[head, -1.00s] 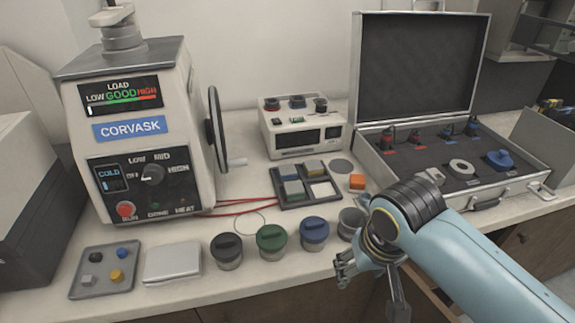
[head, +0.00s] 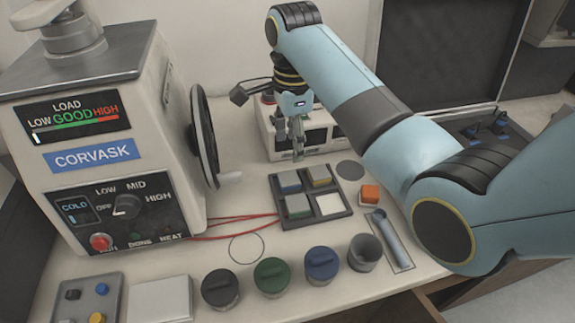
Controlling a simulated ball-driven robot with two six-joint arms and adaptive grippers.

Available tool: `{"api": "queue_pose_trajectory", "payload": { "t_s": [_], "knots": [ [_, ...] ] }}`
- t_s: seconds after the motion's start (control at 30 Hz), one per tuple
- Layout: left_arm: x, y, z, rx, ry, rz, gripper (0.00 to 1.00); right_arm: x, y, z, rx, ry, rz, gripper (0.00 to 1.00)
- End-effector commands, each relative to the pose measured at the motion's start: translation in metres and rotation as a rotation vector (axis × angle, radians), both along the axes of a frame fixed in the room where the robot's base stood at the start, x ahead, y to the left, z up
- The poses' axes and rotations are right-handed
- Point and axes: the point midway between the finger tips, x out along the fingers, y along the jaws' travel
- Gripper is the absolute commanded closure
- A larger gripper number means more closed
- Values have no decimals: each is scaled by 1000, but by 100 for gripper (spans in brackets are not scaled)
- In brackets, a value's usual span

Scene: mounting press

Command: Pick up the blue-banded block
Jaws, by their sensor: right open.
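The blue-banded block (head: 290,183) sits in the back-left compartment of a dark four-part tray (head: 311,219). A yellow-banded block (head: 320,176) is to its right and a green-banded one (head: 298,206) is in front of it. The front-right compartment (head: 329,205) shows a flat white surface. My right gripper (head: 298,154) is open and empty, pointing down above and just behind the blue-banded block, apart from it. My left gripper is out of view.
The CORVASK press (head: 95,154) with its handwheel (head: 204,135) stands left. A white instrument (head: 318,128) is behind the gripper.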

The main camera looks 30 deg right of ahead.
Motion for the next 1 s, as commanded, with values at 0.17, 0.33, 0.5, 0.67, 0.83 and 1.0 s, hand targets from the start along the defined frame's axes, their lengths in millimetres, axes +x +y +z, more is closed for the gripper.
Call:
{"api": "queue_pose_trajectory", "payload": {
  "t_s": [0.17, 0.33, 0.5, 0.67, 0.83, 1.0],
  "knots": [
    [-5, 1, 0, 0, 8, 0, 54, 1, 1, -26, 2, 11, -26, 46],
    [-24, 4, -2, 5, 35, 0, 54, 2, 2, -49, 1, 7, -24, 46],
    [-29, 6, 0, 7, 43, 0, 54, 2, 3, -63, 2, 8, -23, 46],
    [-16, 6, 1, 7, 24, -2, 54, 4, 6, -89, 2, 9, -22, 46],
    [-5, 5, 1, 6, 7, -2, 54, 4, 5, -105, 1, 6, -22, 46],
    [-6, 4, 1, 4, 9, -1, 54, 4, 5, -105, 1, 5, -22, 46]
  ]
}}
